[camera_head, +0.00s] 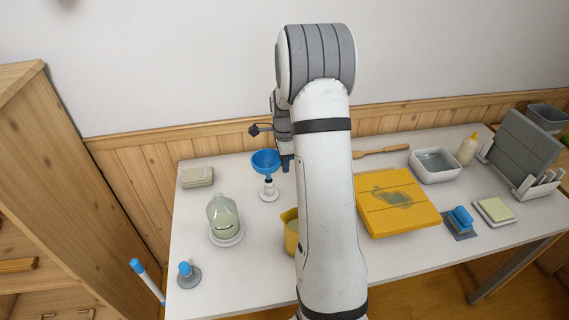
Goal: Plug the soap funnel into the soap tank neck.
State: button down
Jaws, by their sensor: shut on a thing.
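The blue soap funnel (265,160) is at the back left of the table, its wide mouth facing up. My gripper (284,163) is at the funnel's right side and shut on it; the arm partly hides the jaws. A small white stand with a round foot (269,194) is directly below the funnel. I cannot tell whether the funnel still touches it. The soap tank (223,219) is a clear rounded jar with pale green content, to the front left of the funnel. It sits on a white round base (228,241). Its neck is hard to make out.
A yellow jug (290,235) is partly hidden behind my arm. A blue-topped piece on a grey disc (187,273) is at the front left, and a beige block (197,177) at the back left. A yellow board (397,222) and a white basin (434,173) are to the right.

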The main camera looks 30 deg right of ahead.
jog(key=shift+r, duration=0.25)
jog(key=shift+r+p, duration=1.8)
jog(key=shift+r, duration=1.25)
